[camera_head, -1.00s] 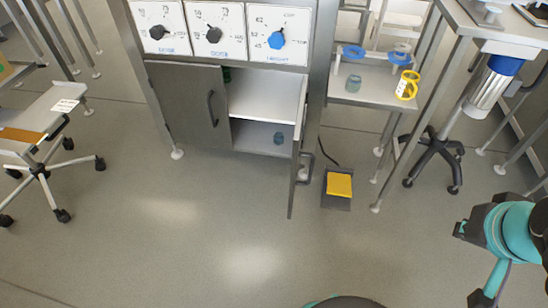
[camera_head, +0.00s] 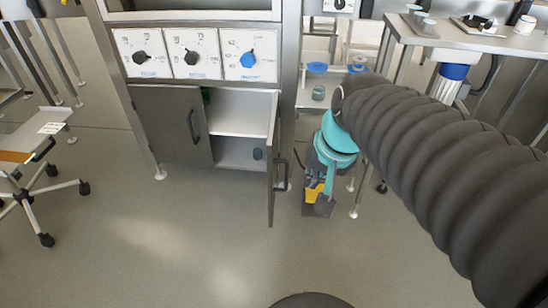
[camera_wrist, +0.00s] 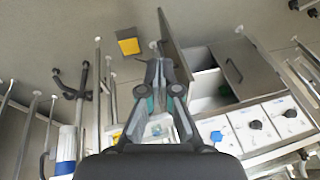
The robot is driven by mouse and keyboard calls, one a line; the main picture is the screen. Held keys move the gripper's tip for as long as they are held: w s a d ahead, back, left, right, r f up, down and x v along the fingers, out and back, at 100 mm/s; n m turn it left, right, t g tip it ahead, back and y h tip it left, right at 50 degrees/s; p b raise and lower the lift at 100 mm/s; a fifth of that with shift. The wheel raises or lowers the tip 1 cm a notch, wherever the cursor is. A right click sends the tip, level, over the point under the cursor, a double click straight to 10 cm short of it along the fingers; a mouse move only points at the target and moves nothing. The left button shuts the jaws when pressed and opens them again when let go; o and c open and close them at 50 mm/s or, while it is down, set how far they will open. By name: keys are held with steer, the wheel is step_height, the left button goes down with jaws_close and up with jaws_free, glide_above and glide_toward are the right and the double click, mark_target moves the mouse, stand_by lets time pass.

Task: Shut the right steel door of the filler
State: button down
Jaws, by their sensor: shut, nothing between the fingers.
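The filler's right steel door (camera_head: 272,170) stands open in the head view, seen nearly edge-on and swung out toward me. Its handle (camera_head: 283,175) is on its right, outer face. The same door (camera_wrist: 173,45) shows in the wrist view as a slanted panel just beyond the fingers. My gripper (camera_wrist: 157,66) is shut and empty, its fingertips close to the door's outer face; I cannot tell whether they touch. In the head view my teal wrist is right of the door, partly over the pedal. The left steel door (camera_head: 172,125) is closed.
A yellow foot pedal (camera_wrist: 129,42) lies on the floor near the door. A steel side table (camera_head: 310,98) stands to the right. Floor in front is clear. A wheeled stool (camera_head: 40,185) is at left.

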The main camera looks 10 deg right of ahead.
steer(key=w+d+f+m+g+y, duration=0.1)
steer(key=w+d+f+m+y, duration=0.4)
steer(key=w+m, duration=0.5)
steer(key=w+d+f+m+y, duration=0.2)
steer(key=w+d+f+m, duration=0.4)
steer(key=w, duration=0.6)
steer(key=w+a+f+m, duration=0.1)
steer(key=w+a+f, duration=0.2)
steer(key=a+f, duration=0.4)
steer(key=shift+a, duration=2.1)
steer(key=shift+b, duration=0.3)
